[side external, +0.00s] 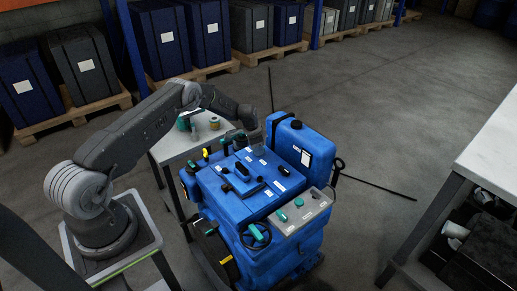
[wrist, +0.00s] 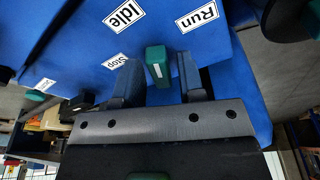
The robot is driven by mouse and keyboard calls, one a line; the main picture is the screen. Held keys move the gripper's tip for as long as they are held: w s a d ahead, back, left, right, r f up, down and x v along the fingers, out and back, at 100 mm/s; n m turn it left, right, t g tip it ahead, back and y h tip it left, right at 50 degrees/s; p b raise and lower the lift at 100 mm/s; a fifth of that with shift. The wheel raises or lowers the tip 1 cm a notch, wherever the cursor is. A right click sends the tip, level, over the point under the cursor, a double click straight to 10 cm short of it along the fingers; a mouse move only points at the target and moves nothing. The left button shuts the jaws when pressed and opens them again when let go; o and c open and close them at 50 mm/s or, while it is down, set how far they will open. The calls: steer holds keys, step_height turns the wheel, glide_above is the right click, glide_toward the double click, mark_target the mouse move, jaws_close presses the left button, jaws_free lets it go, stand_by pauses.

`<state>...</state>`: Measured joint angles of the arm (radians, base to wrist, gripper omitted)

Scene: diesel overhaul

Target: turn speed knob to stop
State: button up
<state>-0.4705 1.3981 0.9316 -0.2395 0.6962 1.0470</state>
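The speed knob (wrist: 156,65) is a small green block with a white mark, on a blue panel (wrist: 75,50) in the wrist view. White labels around it read Idle (wrist: 125,14), Run (wrist: 197,16) and Stop (wrist: 116,62), the last partly covered by a finger. My gripper (wrist: 158,78) is open, with one grey finger on each side of the knob. The left finger looks very close to it; a gap shows at the right finger. I cannot tell whether either touches. In the side view my gripper (side external: 234,138) is at the far edge of the blue engine (side external: 245,190); the knob cannot be made out there.
A grey panel with green knobs (side external: 300,212) and a handwheel (side external: 257,236) are at the engine's near side. A blue tank (side external: 297,142) stands to its right.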

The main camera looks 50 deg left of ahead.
jaws_close()
steer(key=n+y, duration=0.1)
steer(key=n, duration=0.3)
steer(key=shift+d+n, duration=0.1)
steer(key=shift+n, duration=0.3)
steer(key=n+y, duration=0.1)
steer(key=n, duration=0.3)
steer(key=shift+d+n, duration=0.1)
steer(key=shift+n, duration=0.3)
steer(key=n, duration=0.4)
steer(key=shift+d+n+g+y, duration=0.1)
steer(key=shift+n+g+y, duration=0.2)
steer(key=shift+n+g, duration=0.1)
